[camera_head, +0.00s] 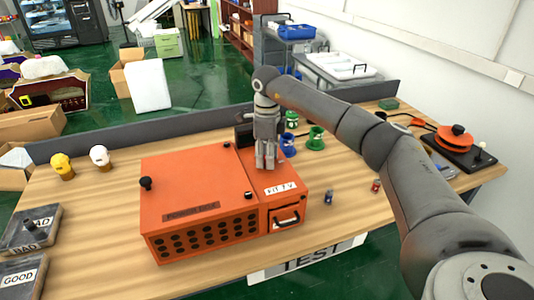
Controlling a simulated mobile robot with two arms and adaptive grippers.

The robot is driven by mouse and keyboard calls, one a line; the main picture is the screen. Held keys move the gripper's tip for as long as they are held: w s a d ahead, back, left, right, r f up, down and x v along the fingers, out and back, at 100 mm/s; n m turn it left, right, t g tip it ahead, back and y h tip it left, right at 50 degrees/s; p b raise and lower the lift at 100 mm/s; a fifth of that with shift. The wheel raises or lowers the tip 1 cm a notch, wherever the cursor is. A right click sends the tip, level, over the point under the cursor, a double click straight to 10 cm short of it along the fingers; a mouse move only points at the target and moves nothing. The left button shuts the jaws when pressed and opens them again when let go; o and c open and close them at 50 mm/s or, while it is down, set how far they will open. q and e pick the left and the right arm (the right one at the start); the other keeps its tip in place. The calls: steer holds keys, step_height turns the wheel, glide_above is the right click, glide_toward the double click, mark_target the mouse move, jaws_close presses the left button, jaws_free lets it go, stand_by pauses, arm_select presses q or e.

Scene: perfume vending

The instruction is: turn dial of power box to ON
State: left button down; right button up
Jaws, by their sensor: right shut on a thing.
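The orange power box (195,195) sits on the wooden table, with a narrower right section labelled "FIT TV" (281,188) and a handled front opening (287,217). My right gripper (266,164) points down onto the top of that right section, behind the label. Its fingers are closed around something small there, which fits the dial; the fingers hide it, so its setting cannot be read. A small black knob (146,184) stands on the box's left top edge. My left gripper is out of view.
Small vials (328,197) lie under my right arm. Yellow and white bulbs (99,157) and the "BAD" and "GOOD" boxes (22,272) are on the left. An orange-and-black device (455,137) is far right.

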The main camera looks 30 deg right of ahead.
steer(key=m+p, duration=0.1)
steer(key=m, duration=0.5)
steer(key=shift+m, duration=0.3)
steer(key=m+p, duration=0.1)
steer(key=m, duration=0.3)
steer(key=shift+m, duration=0.4)
steer(key=o, duration=1.1)
steer(key=shift+c, duration=0.2)
steer(key=shift+r, duration=0.2)
step_height(320, 180, up, 12)
steer(key=shift+f, duration=0.2)
steer(key=shift+f, duration=0.1)
